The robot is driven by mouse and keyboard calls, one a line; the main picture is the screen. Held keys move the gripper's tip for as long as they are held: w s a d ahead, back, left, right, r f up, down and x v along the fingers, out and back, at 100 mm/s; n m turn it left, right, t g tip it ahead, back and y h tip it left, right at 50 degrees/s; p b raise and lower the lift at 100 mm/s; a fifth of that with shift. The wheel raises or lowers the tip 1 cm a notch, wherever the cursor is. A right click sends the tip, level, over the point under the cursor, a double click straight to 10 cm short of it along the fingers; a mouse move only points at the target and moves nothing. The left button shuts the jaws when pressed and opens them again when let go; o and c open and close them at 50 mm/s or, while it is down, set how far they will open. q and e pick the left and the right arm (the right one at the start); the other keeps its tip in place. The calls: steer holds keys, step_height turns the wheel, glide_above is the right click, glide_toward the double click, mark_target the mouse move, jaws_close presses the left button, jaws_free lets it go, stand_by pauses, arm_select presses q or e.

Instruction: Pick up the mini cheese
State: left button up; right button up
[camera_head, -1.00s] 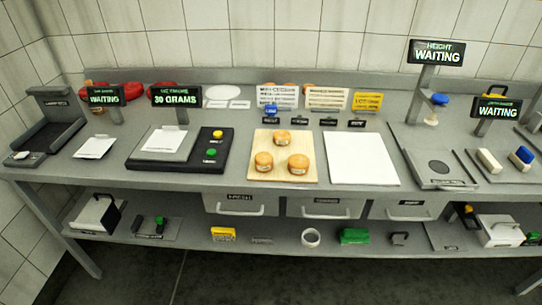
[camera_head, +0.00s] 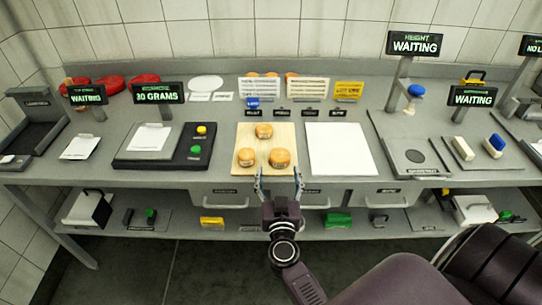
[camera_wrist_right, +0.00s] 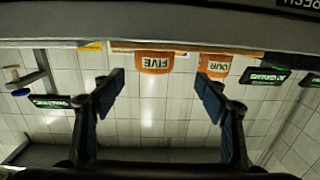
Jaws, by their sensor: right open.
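Three small orange cheese wheels stand upright on a pale wooden board (camera_head: 241,174): one at the back (camera_head: 264,131), one front left (camera_head: 246,157) and one front right (camera_head: 280,158). I cannot tell from here which one is the mini cheese. My right gripper (camera_head: 278,180) is open and empty at the board's front edge, just in front of the front right wheel. The right wrist view is upside down; a wheel labelled FIVE (camera_wrist_right: 155,62) lies beyond and between the open fingers (camera_wrist_right: 162,88), and one labelled FOUR (camera_wrist_right: 215,66) is beside it. My left gripper is not in view.
A black scale (camera_head: 155,140) with a 30 GRAMS display stands left of the board. A white sheet (camera_head: 338,150) lies on its right. Card signs (camera_head: 308,88) stand behind. The grey counter's front edge and drawers (camera_head: 218,196) are beneath my gripper.

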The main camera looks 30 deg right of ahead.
mark_target(280, 154)
steer(key=shift+d, duration=0.35)
steer(key=shift+w+d+f, duration=0.1)
steer(key=shift+w+d, duration=0.15)
steer(key=shift+w, duration=0.05)
steer(key=x, duration=0.7)
steer(key=shift+s+d+f, duration=0.1)
steer(key=c, duration=1.3)
steer(key=shift+c, duration=0.2)
step_height(280, 154, up, 20)
steer(key=p, duration=1.1)
